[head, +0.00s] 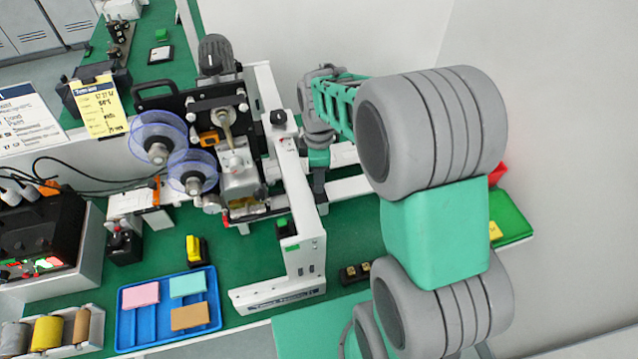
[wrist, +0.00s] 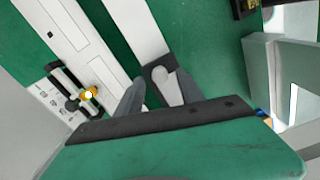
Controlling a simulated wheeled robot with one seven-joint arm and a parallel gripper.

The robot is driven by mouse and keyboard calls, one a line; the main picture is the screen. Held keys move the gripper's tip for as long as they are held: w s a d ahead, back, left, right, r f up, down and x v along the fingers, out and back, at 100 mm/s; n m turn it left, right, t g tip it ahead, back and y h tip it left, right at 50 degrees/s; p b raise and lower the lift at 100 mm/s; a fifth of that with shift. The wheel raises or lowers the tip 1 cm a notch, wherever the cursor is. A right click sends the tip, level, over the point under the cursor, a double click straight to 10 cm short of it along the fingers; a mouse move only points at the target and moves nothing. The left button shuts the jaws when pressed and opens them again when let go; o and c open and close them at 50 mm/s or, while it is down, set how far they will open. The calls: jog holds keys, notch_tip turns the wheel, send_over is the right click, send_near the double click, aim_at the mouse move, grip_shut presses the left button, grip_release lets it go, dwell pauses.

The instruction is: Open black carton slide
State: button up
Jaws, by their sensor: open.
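My gripper (head: 318,180) points down over the right side of the coding machine (head: 235,170), beside its white upright frame. In the wrist view my gripper (wrist: 162,76) has its two grey fingers apart, with nothing held between them. A small dark part with a pale rounded inset (wrist: 164,86) shows between the fingertips at the end of a white rail (wrist: 120,30). It may be the black carton slide, but I cannot be sure. Contact between fingers and part cannot be told.
A blue tray (head: 165,328) with coloured blocks stands at the front left. A green tray (head: 512,222) lies at the right. A white wall bounds the right side.

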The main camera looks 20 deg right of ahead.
jog(key=shift+f, duration=0.9)
jog(key=shift+r, duration=0.1)
grip_shut()
dwell(0.6)
